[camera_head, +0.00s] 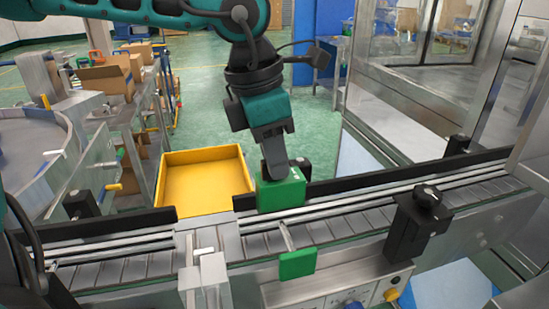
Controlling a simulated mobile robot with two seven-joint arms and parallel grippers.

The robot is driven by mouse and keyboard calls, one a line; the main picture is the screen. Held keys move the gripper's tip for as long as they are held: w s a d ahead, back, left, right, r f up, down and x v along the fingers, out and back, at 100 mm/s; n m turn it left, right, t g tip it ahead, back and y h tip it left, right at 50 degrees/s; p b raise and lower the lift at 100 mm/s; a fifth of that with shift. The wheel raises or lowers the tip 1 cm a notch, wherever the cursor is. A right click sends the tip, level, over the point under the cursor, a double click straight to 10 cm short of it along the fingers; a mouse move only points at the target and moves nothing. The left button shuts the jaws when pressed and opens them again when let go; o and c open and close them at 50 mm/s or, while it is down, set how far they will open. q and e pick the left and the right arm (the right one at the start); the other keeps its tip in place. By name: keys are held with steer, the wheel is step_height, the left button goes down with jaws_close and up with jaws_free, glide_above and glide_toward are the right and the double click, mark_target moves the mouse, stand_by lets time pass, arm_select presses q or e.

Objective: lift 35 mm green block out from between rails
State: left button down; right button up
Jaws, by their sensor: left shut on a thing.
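The green block (281,191) is a bright cuboid at the conveyor's far side, covering part of the black back rail (375,181). My left gripper (276,170) reaches down from above and is shut on it. The fingers hide part of the block's top. I cannot tell whether the block's underside touches the conveyor belt (335,226) or is a little above it. My right gripper is not in view.
A second green piece (297,264) sits at the front of the conveyor, below a thin metal rod. A black clamp (412,225) stands on the front rail at right. A yellow tray (202,186) lies behind the conveyor. Metal posts (205,275) stand at front left.

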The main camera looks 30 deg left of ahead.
arm_select(q)
steer(key=shift+r+p, duration=1.65)
steer(key=shift+r, duration=1.2)
steer(key=shift+f, duration=0.1)
step_height(320, 180, down, 6)
steer(key=b, duration=0.4)
steer(key=shift+f, duration=0.15)
